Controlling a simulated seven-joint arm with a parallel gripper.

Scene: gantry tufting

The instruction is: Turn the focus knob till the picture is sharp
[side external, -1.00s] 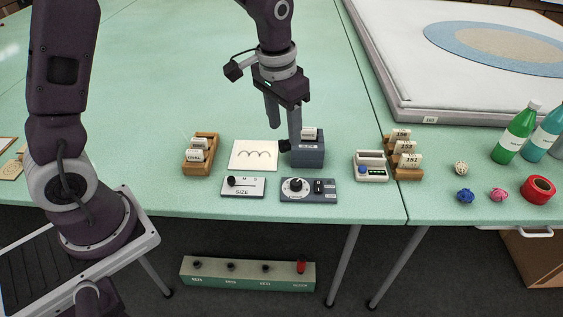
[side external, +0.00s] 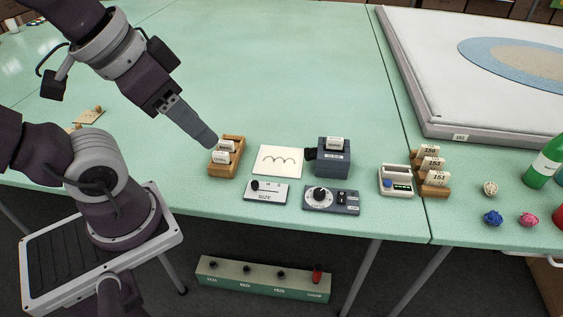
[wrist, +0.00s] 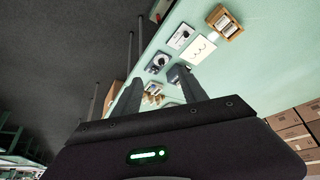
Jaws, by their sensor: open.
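My gripper (side external: 207,141) is empty, its fingertips just above and behind the left wooden card holder. The wrist view shows its two fingers (wrist: 160,74) apart. A grey panel (side external: 331,200) near the front table edge carries a round black dial knob (side external: 320,195) with a white scale; I cannot read its label. The panel also shows in the wrist view (wrist: 158,63). Behind it stands a blue-grey projector-like box (side external: 334,158) with a black piece on its left side. A white picture sheet (side external: 280,161) with dark arched lines lies left of the box.
A SIZE slider panel (side external: 267,190) lies left of the dial panel. The wooden card holder (side external: 227,157) is at left, a small meter (side external: 396,181) and a second card holder (side external: 435,180) at right. A knob box (side external: 262,277) sits below the table.

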